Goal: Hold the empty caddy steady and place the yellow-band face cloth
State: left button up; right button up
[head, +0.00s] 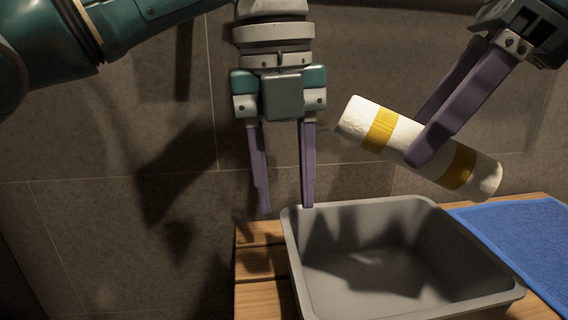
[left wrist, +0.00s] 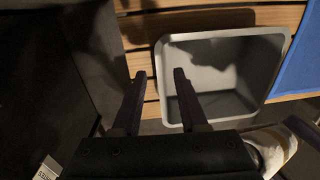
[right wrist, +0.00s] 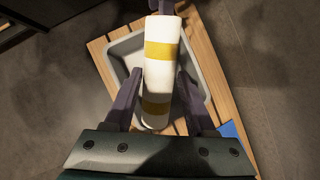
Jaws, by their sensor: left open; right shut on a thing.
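The grey caddy (head: 400,206) is an open, empty bin on the slatted wooden surface; it also shows in the left wrist view (left wrist: 215,36) and the right wrist view (right wrist: 118,52). The white rolled face cloth with two yellow bands (head: 403,133) is held tilted in the air above the caddy's right back part. My right gripper (head: 418,158) is shut on its middle; the cloth also lies between the fingers in the right wrist view (right wrist: 160,80). My left gripper (head: 285,210) is open, fingers pointing down, at the caddy's back left corner. Whether a finger touches the rim I cannot tell.
A blue mat (head: 520,235) lies right of the caddy on the wooden slats (head: 262,265). A tiled wall (head: 120,240) stands behind. A narrow strip of bare wood shows left of the caddy.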

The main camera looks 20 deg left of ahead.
aim_at(290, 276)
pick_arm(q)
jog(key=f, duration=0.9)
jog(key=shift+w+d+f, duration=0.15)
jog(key=shift+d+f, duration=0.1)
jog(key=shift+d, duration=0.1)
jog(key=shift+c, duration=0.2)
grip_shut()
dwell(0.9)
